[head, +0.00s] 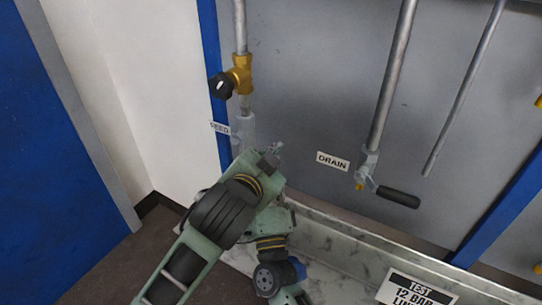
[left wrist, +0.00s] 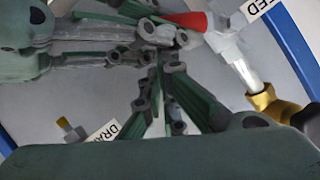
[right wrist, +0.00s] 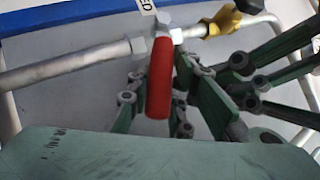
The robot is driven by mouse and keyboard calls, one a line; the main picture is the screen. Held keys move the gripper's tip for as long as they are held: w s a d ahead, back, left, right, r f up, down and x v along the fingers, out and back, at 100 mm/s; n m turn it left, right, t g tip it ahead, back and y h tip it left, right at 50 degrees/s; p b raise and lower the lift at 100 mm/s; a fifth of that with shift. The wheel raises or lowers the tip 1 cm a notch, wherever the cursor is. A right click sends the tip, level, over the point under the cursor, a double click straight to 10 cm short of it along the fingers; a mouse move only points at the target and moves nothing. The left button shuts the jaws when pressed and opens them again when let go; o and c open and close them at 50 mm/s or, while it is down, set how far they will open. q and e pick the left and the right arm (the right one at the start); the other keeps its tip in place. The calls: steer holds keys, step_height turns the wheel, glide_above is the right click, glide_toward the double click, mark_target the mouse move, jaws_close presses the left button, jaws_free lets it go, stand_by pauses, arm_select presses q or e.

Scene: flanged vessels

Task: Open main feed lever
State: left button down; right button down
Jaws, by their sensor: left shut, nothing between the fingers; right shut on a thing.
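The main feed lever has a red handle (right wrist: 159,92) on a grey metal valve body below the FEED label (head: 220,128). My right gripper (right wrist: 160,72) is shut on the red handle, with a finger on either side. In the left wrist view, the handle (left wrist: 188,20) is partly covered by the right gripper's fingers. My left gripper (left wrist: 156,75) is shut and empty beside the right gripper. In the head view my left gripper (head: 270,156) is in front of the lower feed pipe, and the red handle is hidden there.
A brass valve with a black knob (head: 221,86) sits on the feed pipe above. The DRAIN label (head: 333,161) and a black-handled drain lever (head: 398,197) are to the right. A blue frame post (head: 209,60) stands left. A marbled ledge (head: 350,245) runs below.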

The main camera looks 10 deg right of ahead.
arm_select(q)
steer(key=shift+w+a+f, duration=0.15)
steer(key=shift+a+f, duration=0.1)
steer(key=shift+f, duration=0.3)
arm_select(e)
steer(key=c, duration=1.6)
jaws_free()
steer(key=shift+f, duration=0.2)
steer(key=shift+c, duration=0.2)
steer(key=shift+o, duration=0.4)
steer(key=shift+d+r, duration=0.1)
steer(key=shift+r, duration=0.2)
